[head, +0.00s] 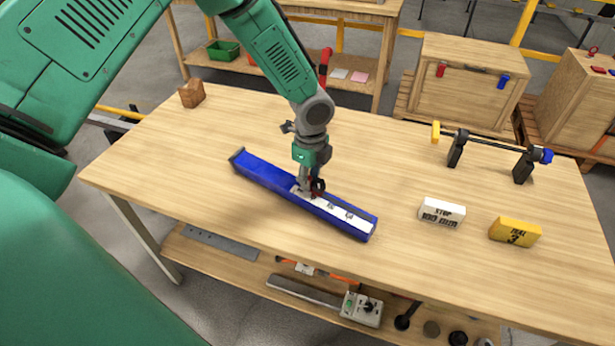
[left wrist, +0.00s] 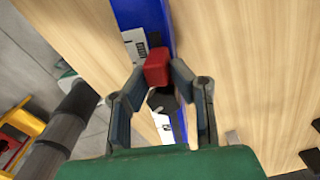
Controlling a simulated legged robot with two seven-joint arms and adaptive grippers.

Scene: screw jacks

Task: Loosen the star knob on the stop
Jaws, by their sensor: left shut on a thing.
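A long blue rail (head: 268,180) with a white scale strip (head: 350,216) lies slantwise on the wooden table. My left gripper (head: 312,190) points down onto the rail near its middle. In the left wrist view, its fingers (left wrist: 162,95) stand on either side of a dark knob (left wrist: 163,99), which I take to be the star knob. A red block (left wrist: 157,67) sits right beside the knob, over the blue rail (left wrist: 140,14). The gripper is shut on the knob. In the head view the gripper mostly hides the stop and knob. My right gripper is not in view.
A white sign block (head: 441,213) and a yellow block (head: 514,232) stand to the right. A bar on black stands (head: 490,146) is at the back right. A small wooden block (head: 192,93) is at the back left. The table is clear around the rail.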

